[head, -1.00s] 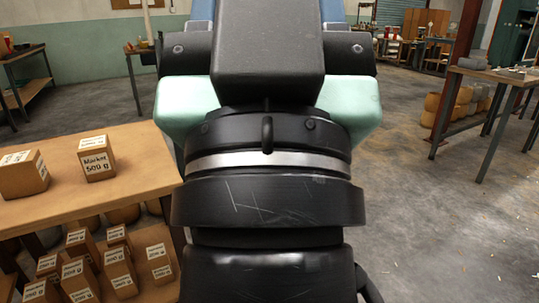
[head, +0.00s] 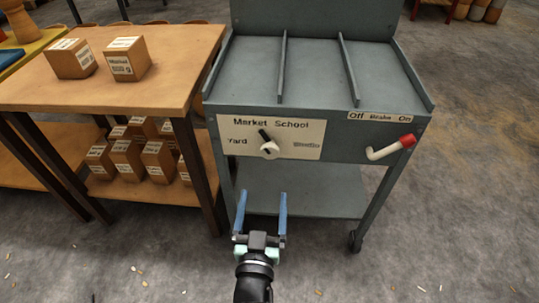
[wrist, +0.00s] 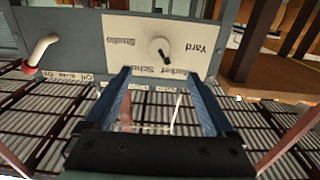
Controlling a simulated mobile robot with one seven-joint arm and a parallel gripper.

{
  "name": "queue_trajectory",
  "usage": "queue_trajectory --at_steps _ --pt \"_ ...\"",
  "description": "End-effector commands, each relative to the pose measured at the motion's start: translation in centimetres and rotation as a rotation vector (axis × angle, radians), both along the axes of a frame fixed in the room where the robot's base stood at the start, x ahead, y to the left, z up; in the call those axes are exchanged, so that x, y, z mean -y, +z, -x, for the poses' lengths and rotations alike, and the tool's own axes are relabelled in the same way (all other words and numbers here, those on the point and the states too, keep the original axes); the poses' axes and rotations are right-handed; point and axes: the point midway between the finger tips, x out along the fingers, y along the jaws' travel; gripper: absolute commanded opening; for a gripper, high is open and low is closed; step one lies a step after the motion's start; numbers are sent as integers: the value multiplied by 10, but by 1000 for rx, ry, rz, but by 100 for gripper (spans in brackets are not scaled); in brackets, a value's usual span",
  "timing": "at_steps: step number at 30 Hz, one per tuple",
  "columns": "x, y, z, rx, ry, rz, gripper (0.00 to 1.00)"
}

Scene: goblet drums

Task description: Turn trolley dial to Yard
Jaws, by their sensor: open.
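The grey trolley (head: 310,78) stands in the middle of the head view. Its front carries a pale label plate (head: 308,140) reading Yard, Market, School and Studio around a dial (head: 270,148). The dial has a white hub and a black pointer, which leans up and left towards Market. The dial also shows upside down in the wrist view (wrist: 160,49). My gripper (head: 262,194) is open and empty, with two blue fingers apart. It appears below the dial in the head view, and nothing is between the fingers near it. The fingertips (wrist: 156,72) show no contact with the dial.
A brake lever (head: 390,148) with a red end is on the trolley's right front, beside an Off/Brake/On label. A wooden bench (head: 165,75) stands close left, with labelled boxes on top (head: 126,58) and several on its lower shelf. Open floor lies in front and right.

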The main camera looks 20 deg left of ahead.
Motion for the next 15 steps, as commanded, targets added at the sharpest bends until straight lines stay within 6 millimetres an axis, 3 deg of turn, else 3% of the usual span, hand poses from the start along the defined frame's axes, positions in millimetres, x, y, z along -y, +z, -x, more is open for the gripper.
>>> queue_trajectory --at_steps 5,15 --pt "-6 -6 -14 -2 5 0 89" --pt "-22 -7 -70 -1 5 0 89"
